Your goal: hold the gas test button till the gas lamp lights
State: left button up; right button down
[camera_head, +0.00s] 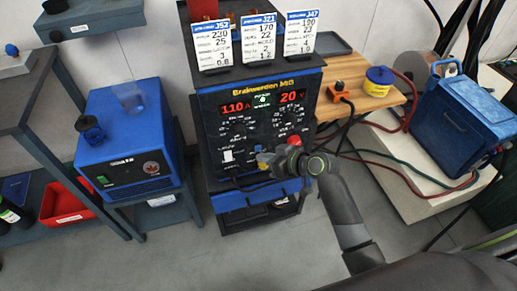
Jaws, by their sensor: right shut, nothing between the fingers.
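The welding machine (208,118), marked Brakwerden MIG, stands in the middle with its dark front panel facing me. Its red displays read 110 (234,107) and 20 (291,96). I cannot make out the gas test button; the gripper and wrist cover that part of the panel. My left gripper is out of view.
Three job cards, J52 (210,45), J21 (258,39) and J47 (303,34), stand on the machine. A blue unit (125,130) stands on the left. A wooden shelf (345,70) at right holds a yellow-blue tub (378,80). Hoses run at right.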

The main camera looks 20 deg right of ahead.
jog(key=shift+w, duration=0.15)
jog(key=shift+w, duration=0.25)
jog(key=shift+w, duration=0.45)
dwell(2.5)
jog(key=shift+s+r, duration=0.1)
jog(key=shift+s, duration=0.8)
